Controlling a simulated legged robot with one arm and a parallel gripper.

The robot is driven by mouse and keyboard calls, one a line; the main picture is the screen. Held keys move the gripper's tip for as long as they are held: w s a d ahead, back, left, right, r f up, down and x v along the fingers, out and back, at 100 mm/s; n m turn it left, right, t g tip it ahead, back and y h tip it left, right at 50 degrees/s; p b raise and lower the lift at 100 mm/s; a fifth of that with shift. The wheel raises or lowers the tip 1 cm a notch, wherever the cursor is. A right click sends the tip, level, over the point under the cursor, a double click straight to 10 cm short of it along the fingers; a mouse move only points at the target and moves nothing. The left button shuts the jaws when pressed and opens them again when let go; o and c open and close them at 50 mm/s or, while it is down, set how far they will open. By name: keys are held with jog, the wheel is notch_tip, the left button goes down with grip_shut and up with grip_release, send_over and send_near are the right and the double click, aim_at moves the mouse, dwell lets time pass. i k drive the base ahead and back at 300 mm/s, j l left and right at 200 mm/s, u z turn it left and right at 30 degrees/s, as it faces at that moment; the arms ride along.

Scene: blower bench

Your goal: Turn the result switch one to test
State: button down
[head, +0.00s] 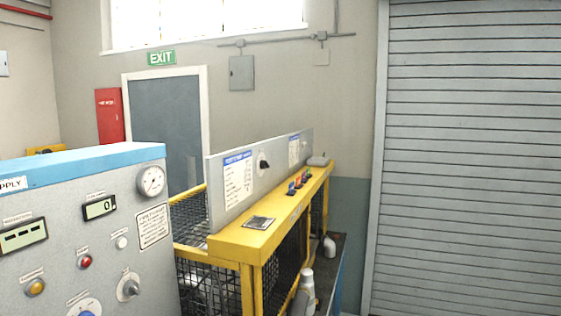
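A black rotary knob (263,161) sits on the upright grey board (222,212) behind the yellow bench top, between two white printed sheets. Its label is too small to read, so I cannot tell whether it is result switch one or which way it is set. The grey control panel (60,209) at the left carries another rotary knob (130,287) and a blue-centred dial (84,309) cut by the lower edge. Their labels are also unreadable. My gripper is not in view.
The yellow bench frame (226,244) has mesh sides and a row of small coloured controls (298,183). Two white bottle-like objects (329,247) (303,292) stand low beside it. A closed roller shutter (470,150) fills the right. A grey door (167,130) is behind.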

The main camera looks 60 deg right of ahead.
aim_at(264, 164)
jog(key=z, duration=1.8)
